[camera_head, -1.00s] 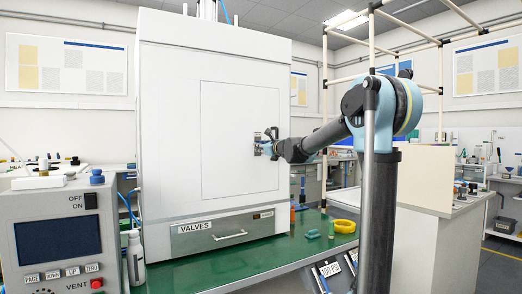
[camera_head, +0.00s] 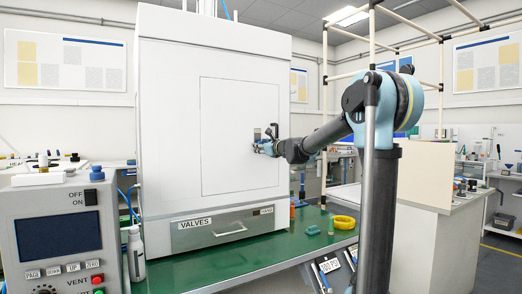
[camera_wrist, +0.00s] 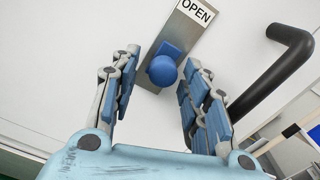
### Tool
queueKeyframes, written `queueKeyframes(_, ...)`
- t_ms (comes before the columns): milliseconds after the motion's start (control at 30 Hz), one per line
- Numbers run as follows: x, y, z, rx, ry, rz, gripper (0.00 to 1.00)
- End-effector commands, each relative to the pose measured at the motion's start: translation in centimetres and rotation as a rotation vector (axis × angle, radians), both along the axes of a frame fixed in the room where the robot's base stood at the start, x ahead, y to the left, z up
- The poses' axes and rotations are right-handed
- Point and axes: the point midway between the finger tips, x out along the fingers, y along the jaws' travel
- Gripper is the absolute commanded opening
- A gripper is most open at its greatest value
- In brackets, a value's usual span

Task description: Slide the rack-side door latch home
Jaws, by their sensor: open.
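The latch is a blue round knob (camera_wrist: 162,70) on a blue block, set on a grey metal plate (camera_wrist: 182,30) labelled OPEN at its upper end. The plate is fixed to the white door (camera_wrist: 85,25). My gripper (camera_wrist: 162,60) is open, with one finger on each side of the knob. I cannot tell whether either finger touches it. In the head view my gripper (camera_head: 262,147) is at the right edge of the door panel (camera_head: 228,115), just below the visible part of the latch plate (camera_head: 257,134). The knob is hidden there.
A black bar handle (camera_wrist: 292,60) stands out from the door, close to the right finger. Below the cabinet, a VALVES drawer (camera_head: 220,228) faces the green bench (camera_head: 195,270). A control console (camera_head: 55,235) and white bottle (camera_head: 136,255) stand at left; a yellow ring (camera_head: 344,222) lies at right.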

Motion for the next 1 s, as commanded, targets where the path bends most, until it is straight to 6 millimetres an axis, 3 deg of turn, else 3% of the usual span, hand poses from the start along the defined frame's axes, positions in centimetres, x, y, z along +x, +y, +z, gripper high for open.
queueKeyframes(600,-7.2,-5.0,-0.1,0.0,0.001,-0.001,0.42)
queueKeyframes(1000,-9.3,-6.4,-0.2,0.0,0.001,0.0,0.42)
